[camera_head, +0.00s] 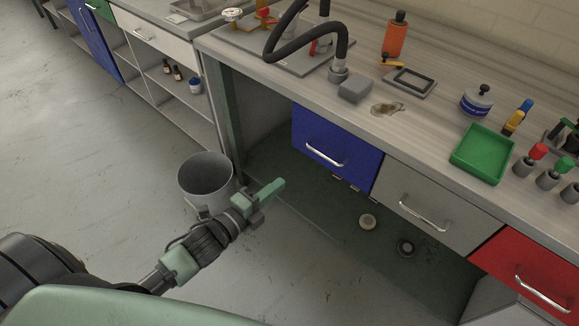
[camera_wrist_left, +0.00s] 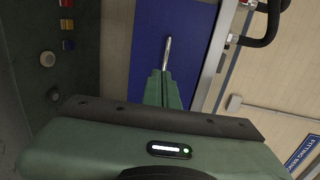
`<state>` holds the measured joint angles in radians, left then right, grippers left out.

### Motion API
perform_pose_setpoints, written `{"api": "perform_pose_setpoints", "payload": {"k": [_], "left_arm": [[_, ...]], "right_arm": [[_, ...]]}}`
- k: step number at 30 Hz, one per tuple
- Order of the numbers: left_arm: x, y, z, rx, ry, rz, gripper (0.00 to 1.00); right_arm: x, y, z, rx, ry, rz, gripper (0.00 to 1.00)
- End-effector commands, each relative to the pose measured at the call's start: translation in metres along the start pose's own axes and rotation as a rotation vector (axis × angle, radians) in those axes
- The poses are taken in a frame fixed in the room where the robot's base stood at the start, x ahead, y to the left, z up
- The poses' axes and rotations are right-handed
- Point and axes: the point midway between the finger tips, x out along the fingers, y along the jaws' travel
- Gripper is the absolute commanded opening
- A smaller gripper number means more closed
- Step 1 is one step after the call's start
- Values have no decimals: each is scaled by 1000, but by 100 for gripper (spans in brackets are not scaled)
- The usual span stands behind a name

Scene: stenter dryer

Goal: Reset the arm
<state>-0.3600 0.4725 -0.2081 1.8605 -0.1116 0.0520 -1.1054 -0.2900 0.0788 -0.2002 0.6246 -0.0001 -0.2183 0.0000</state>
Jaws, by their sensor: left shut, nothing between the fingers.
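My left gripper (camera_head: 272,189) is shut and empty. It is held in the air in front of the bench, near the open space under the worktop. Its green fingers (camera_wrist_left: 163,88) are together in the left wrist view, with the blue drawer (camera_wrist_left: 165,35) beyond them. The blue drawer (camera_head: 336,146) also shows in the head view, closed, with a metal handle. The fingers are apart from that handle. My right gripper is not in view.
A grey bin (camera_head: 205,176) stands on the floor close to my left gripper. A grey drawer (camera_head: 430,208) and a red drawer (camera_head: 530,275) are under the worktop. A green tray (camera_head: 482,153), an orange bottle (camera_head: 395,35) and a black hose (camera_head: 300,40) are on top. Floor at left is clear.

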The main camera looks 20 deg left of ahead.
Motion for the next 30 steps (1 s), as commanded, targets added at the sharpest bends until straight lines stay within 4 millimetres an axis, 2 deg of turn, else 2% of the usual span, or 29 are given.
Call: {"api": "perform_pose_setpoints", "payload": {"k": [7, 8, 11, 14, 16, 18, 20, 21, 23, 24, 26, 27, 30], "left_arm": [[-3, 3, 1, -8, -4, 6, 0], [-3, 7, 3, -19, -9, 15, 0], [-4, 38, 11, -97, -45, 77, 0], [-13, 97, 24, -246, -118, 190, 0], [-26, 148, 30, -378, -189, 285, 0], [-45, 199, 32, -514, -269, 377, 0], [-65, 240, 29, -627, -341, 452, 0], [-80, 267, 25, -700, -392, 501, 0], [-105, 305, 17, -808, -473, 572, 0], [-123, 329, 10, -877, -530, 619, 0], [-153, 362, -4, -978, -618, 685, 0], [-174, 382, -15, -1042, -680, 729, 0], [-225, 422, -44, -1179, -831, 823, 0]], "right_arm": [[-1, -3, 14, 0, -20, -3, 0], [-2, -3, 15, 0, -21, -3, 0], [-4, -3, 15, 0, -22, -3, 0], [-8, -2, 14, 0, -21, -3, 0], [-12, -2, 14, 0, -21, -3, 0], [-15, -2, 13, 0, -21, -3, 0], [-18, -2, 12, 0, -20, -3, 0], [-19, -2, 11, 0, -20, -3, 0], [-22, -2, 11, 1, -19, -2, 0], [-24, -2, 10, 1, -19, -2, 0], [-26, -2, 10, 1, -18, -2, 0], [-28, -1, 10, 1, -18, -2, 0], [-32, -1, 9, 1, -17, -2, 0]]}}
